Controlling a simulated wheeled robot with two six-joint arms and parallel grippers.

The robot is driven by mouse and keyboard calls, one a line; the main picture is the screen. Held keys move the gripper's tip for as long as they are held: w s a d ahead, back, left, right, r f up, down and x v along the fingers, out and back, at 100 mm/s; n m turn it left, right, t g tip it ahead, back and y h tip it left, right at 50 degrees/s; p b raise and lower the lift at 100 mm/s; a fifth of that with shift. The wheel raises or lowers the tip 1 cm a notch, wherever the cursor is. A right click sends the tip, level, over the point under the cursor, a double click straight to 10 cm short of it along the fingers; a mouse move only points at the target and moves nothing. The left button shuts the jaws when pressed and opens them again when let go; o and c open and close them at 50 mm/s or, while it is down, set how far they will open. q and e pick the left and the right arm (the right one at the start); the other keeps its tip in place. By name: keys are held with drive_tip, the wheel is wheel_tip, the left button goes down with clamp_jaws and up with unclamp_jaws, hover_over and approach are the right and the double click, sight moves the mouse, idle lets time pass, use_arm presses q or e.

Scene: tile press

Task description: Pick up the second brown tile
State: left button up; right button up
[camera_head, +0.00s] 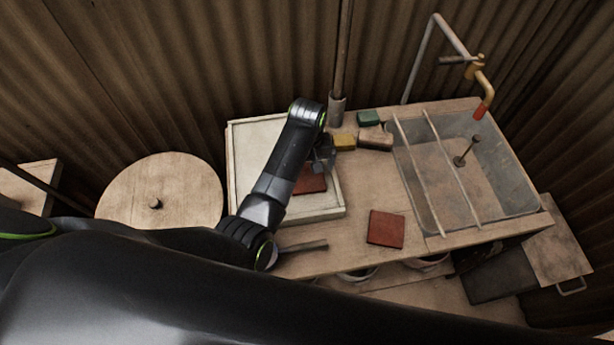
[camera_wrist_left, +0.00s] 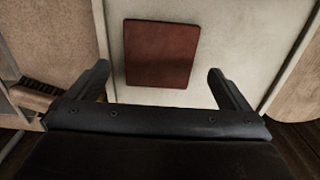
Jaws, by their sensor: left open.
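A square red-brown tile (camera_head: 311,180) lies on the white surface of a shallow framed tray (camera_head: 325,213), partly hidden by my left arm. It also shows in the left wrist view (camera_wrist_left: 162,54), lying flat beyond the fingertips. A second red-brown tile (camera_head: 386,229) lies on the bench to the right of the tray. My left gripper (camera_head: 324,160) is over the tray, close to the first tile. In the left wrist view its fingers (camera_wrist_left: 162,82) are spread apart with nothing between them. My right gripper is not in view.
A round wooden disc (camera_head: 160,192) stands at left.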

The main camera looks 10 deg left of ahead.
sight(307, 177)
use_arm(q)
drive_tip(key=f, duration=0.4)
drive_tip(key=shift+w+a+f+p, duration=0.15)
drive_tip(key=shift+w+p, duration=0.15)
drive_tip(key=shift+f, duration=0.4)
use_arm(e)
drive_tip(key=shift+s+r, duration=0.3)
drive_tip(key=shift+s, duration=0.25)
use_arm(q)
drive_tip(key=c, duration=0.9)
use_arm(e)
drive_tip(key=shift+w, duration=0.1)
use_arm(q)
drive_tip(key=shift+r, duration=0.1)
drive_tip(key=shift+c, duration=0.2)
